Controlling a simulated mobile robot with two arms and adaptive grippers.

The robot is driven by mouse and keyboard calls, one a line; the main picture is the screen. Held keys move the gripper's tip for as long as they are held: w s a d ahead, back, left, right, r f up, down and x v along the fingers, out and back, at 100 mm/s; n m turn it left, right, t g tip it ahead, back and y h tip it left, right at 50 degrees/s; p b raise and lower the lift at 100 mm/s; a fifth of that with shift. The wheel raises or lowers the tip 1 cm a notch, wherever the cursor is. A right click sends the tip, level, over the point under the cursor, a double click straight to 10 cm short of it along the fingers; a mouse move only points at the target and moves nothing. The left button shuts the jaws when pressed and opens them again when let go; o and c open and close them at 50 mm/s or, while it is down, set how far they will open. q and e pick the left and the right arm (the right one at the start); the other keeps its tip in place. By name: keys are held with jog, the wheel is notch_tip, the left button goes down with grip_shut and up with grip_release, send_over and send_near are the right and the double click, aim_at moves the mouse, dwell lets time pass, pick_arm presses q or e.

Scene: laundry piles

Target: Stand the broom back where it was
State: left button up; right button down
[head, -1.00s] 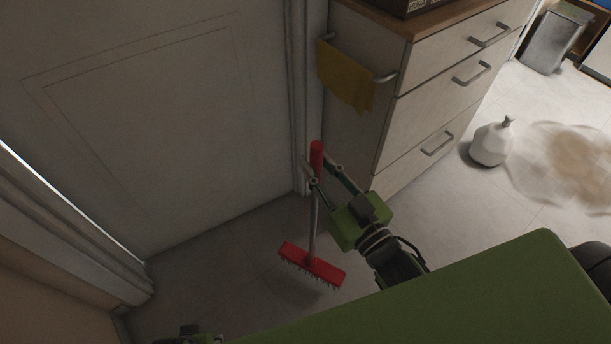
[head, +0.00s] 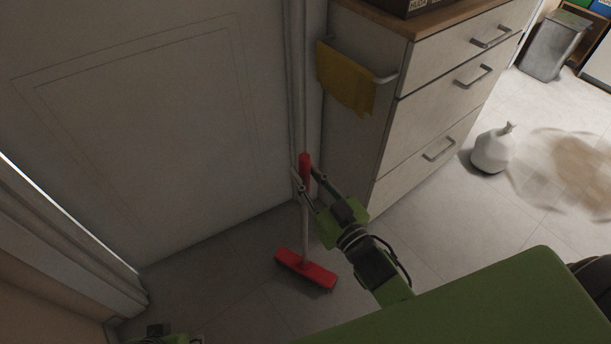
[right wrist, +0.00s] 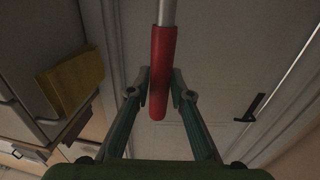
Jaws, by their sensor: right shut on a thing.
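The broom has a red grip, a grey stick and a red head (head: 306,270) with bristles. It stands nearly upright, head down, close to the white door and left of the drawer cabinet. My right gripper (head: 304,187) is shut on the broom just at its red grip. In the right wrist view the red grip (right wrist: 162,75) passes between the two fingers of my right gripper (right wrist: 160,88). I cannot tell whether the bristles touch the floor. My left gripper (head: 165,334) barely shows at the bottom edge, and its fingers cannot be made out.
The drawer cabinet (head: 345,140) has a yellow cloth (head: 345,78) on its side rail. The white door (head: 150,130) is behind the broom. A white jug (head: 492,150) stands beside a brown spill (head: 575,170) at right. A grey bin (head: 552,47) stands farther back.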

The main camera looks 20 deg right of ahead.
pick_arm(q)
jog(key=shift+r, duration=0.25)
pick_arm(e)
jog(key=c, duration=1.8)
grip_release()
jog(key=shift+f, duration=0.1)
jog(key=p+v, duration=0.1)
jog(key=v, duration=1)
jog(key=s+d+f+m+g+h, duration=0.1)
jog(key=d+f+g+h, duration=0.1)
jog(key=f+g, duration=0.35)
jog(key=s+d+f+g+h, duration=0.1)
jog(key=d+f+g+h, duration=0.1)
jog(key=f, duration=0.7)
pick_arm(q)
jog(key=x, duration=0.3)
jog(key=shift+s+f, duration=0.25)
jog(key=shift+f, duration=0.2)
pick_arm(e)
jog(key=s+f+g, duration=0.2)
jog(key=s, duration=0.1)
jog(key=s+a+f+g, duration=0.1)
jog(key=s+f+g, duration=0.1)
jog(key=s+g, duration=0.1)
jog(key=s+f+g, duration=0.2)
jog(key=s, duration=0.1)
jog(key=shift+s+a+g, duration=0.25)
jog(key=shift+s, duration=0.05)
